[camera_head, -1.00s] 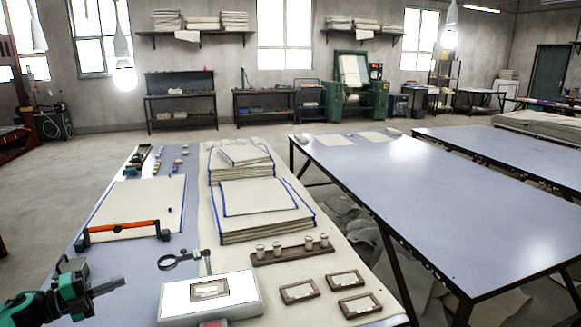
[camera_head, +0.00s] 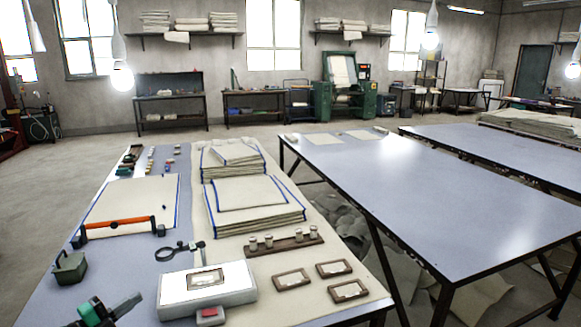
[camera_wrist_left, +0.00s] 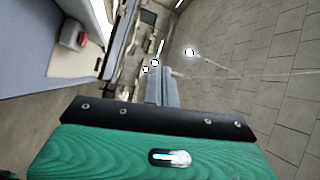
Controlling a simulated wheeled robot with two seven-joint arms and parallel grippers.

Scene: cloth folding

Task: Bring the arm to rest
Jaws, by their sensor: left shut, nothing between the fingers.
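My left gripper (camera_head: 132,302) is at the bottom left of the head view, with a green body and grey fingers. It is shut and empty, beside the front left part of the near table (camera_head: 50,310). In the left wrist view its grey fingers (camera_wrist_left: 165,88) are together with nothing between them, and its green housing fills the bottom. Most of the arm is cut off by the frame edge. My right gripper does not show.
A white box (camera_head: 240,283) with a red button stands right of my left gripper. A dark green container (camera_head: 70,268) stands behind it. The neighbouring table (camera_head: 440,210) is mostly bare.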

